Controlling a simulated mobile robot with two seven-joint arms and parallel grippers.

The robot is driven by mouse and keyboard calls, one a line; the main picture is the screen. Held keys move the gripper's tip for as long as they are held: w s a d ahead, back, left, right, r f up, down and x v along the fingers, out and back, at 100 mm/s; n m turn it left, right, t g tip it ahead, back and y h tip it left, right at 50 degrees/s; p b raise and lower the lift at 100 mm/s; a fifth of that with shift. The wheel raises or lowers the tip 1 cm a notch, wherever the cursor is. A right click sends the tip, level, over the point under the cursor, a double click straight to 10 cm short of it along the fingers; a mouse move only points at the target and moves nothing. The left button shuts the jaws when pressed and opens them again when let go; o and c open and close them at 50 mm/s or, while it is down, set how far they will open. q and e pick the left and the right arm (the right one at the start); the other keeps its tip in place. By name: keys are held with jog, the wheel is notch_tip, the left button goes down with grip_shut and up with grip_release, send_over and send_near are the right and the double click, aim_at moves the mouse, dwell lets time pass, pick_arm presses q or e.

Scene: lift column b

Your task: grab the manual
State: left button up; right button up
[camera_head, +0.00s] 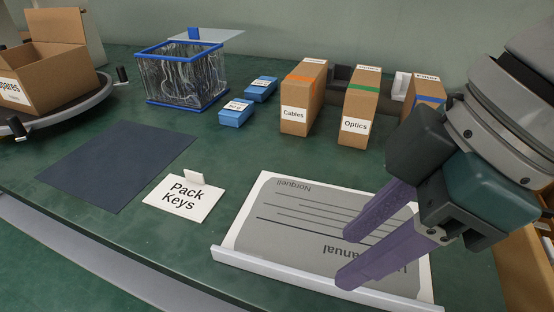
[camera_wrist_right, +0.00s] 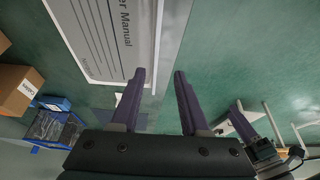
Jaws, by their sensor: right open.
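The manual (camera_head: 300,228) is a flat grey booklet with printed lines, lying on a white tray (camera_head: 232,257) with a raised front lip. It also shows at the top of the right wrist view (camera_wrist_right: 110,30). My right gripper (camera_head: 346,262) is open and empty, with its purple fingers over the manual's right part in the head view. In the right wrist view the fingertips (camera_wrist_right: 160,75) sit apart near the tray's lip; contact cannot be told. What looks like my left gripper (camera_wrist_right: 246,128) shows small at lower right there; its jaw state is unclear.
A "Pack Keys" card (camera_head: 184,199) and dark mat (camera_head: 118,165) lie left of the tray. Behind stand a blue-rimmed bin (camera_head: 180,78), two small blue boxes (camera_head: 236,113), a Cables box (camera_head: 303,97) and an Optics box (camera_head: 360,105). Green table is clear between them and the tray.

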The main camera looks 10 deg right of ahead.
aim_at(319, 278)
jog(key=shift+x, duration=1.15)
jog(key=b+x, duration=0.1)
jog(key=x, duration=0.1)
jog(key=d+b+x, duration=0.1)
jog(key=x, duration=0.1)
jog(key=shift+w+a+f+b, duration=0.15)
jog(key=shift+f+b, duration=0.15)
jog(key=shift+f, duration=0.15)
jog(key=shift+w+a+f, duration=0.1)
jog(key=shift+a+f, duration=0.1)
jog(key=shift+f, duration=0.15)
jog(key=c, duration=0.4)
grip_shut()
jog(key=shift+r, duration=0.1)
